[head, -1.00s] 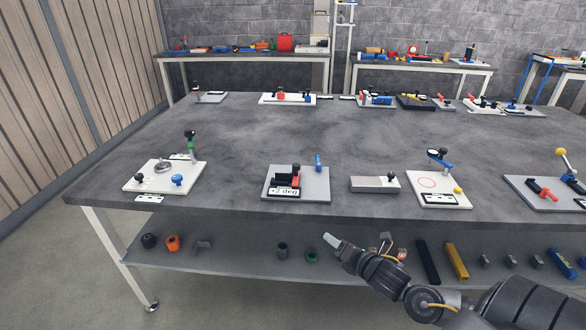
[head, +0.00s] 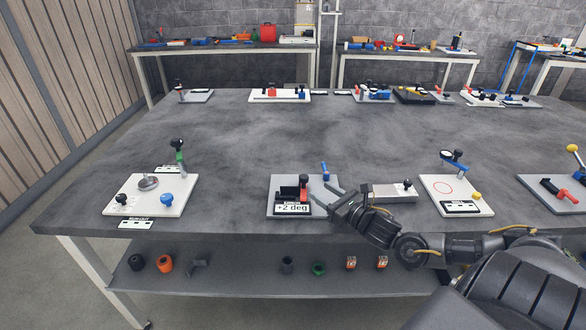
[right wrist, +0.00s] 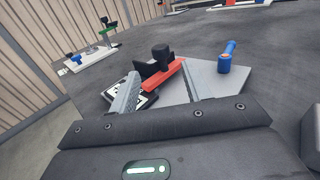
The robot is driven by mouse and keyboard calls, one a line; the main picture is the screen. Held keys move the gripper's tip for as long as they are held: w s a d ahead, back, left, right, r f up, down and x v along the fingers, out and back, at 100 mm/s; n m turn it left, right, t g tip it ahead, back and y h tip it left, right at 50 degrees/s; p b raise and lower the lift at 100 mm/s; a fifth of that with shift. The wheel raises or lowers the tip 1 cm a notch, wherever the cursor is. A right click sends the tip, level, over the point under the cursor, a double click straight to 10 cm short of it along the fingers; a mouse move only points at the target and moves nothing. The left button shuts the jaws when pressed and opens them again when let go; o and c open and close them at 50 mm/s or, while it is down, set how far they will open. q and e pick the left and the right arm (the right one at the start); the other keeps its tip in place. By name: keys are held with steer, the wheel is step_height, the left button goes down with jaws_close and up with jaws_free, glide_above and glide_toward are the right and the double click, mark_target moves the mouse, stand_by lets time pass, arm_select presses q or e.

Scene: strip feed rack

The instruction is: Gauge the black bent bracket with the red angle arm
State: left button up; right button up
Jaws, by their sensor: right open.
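A grey plate (head: 328,211) at the front of the table carries a red angle arm (head: 304,193), black block-like parts (head: 288,193), a "+2 deg" label (head: 291,209) and an upright blue handle (head: 325,170). In the right wrist view the red arm (right wrist: 163,75) lies against the black parts (right wrist: 153,63), which include a black knob. I cannot tell whether the bent bracket is among them. My right gripper (head: 329,197) is open and empty at the plate's right side. In the wrist view its fingers point toward the red arm, with the blue handle (right wrist: 227,57) to the right. My left gripper is out of view.
A grey block with a black knob (head: 393,192) stands right of the plate, close to my right arm. White fixture boards stand left (head: 150,205) and right (head: 458,207). A dark bent piece (head: 197,268) and several small parts lie on the lower shelf. The table's middle is clear.

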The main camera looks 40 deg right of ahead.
mark_target(301, 176)
steer(key=shift+w+r, duration=0.3)
steer(key=shift+w, duration=0.65)
steer(key=w, duration=0.2)
steer(key=w+p, duration=0.1)
steer(key=w, duration=0.2)
steer(key=w+a, duration=0.1)
steer(key=w, duration=0.2)
steer(key=shift+f+p, duration=0.15)
steer(key=shift+p, duration=0.25)
steer(key=shift+w, duration=0.35)
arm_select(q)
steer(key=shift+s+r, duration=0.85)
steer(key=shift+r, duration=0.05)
arm_select(e)
steer(key=shift+f, duration=0.1)
jaws_close()
